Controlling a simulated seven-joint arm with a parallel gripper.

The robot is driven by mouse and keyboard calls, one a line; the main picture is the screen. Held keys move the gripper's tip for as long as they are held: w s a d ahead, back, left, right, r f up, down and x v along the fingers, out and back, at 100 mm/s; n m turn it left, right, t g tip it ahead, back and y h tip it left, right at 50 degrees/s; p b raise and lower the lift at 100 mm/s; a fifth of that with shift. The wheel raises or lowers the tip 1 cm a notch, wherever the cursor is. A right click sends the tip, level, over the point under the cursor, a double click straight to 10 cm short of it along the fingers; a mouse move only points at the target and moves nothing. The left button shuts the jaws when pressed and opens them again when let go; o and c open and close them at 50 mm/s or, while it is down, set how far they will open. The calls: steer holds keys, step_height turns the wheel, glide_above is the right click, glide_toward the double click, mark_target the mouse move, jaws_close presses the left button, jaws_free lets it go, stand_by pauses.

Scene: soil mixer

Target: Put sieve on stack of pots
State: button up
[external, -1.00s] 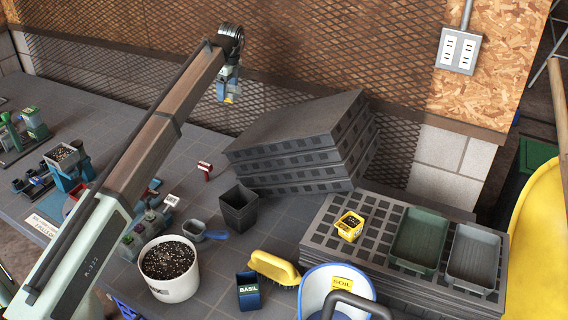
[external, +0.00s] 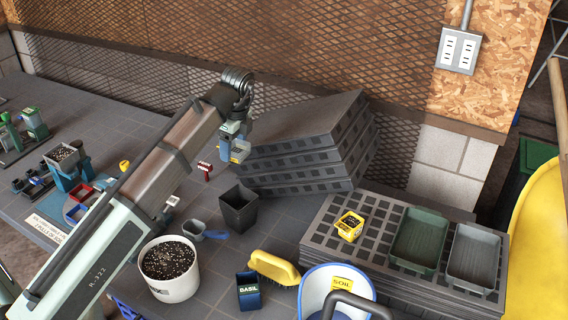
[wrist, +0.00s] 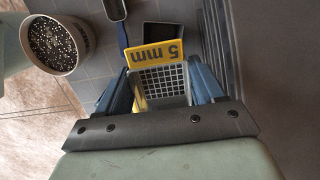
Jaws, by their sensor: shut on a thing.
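My gripper (external: 238,142) is shut on the sieve (wrist: 160,82), a square grid with a yellow "5 mm" label that shows between the two blue fingers in the wrist view. In the external view only a small part of the sieve (external: 240,153) shows under the gripper. The black square pots (external: 238,209) stand on the table, lower in the picture than the gripper. I cannot tell how many are nested. In the wrist view a black pot (wrist: 164,36) shows just beyond the yellow label, partly hidden by it. The sieve is in the air, apart from the pots.
A pile of black trays (external: 300,165) stands right beside the gripper. A small red item (external: 205,171) lies behind.

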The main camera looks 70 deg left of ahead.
mark_target(239, 156)
step_height(239, 156, down, 4)
steer(key=shift+f, duration=5.45)
steer(key=shift+f, duration=0.1)
steer(key=o, duration=1)
steer(key=r, duration=0.4)
steer(key=w+d+r, duration=0.1)
steer(key=r, duration=0.7)
steer(key=shift+w+d, duration=0.15)
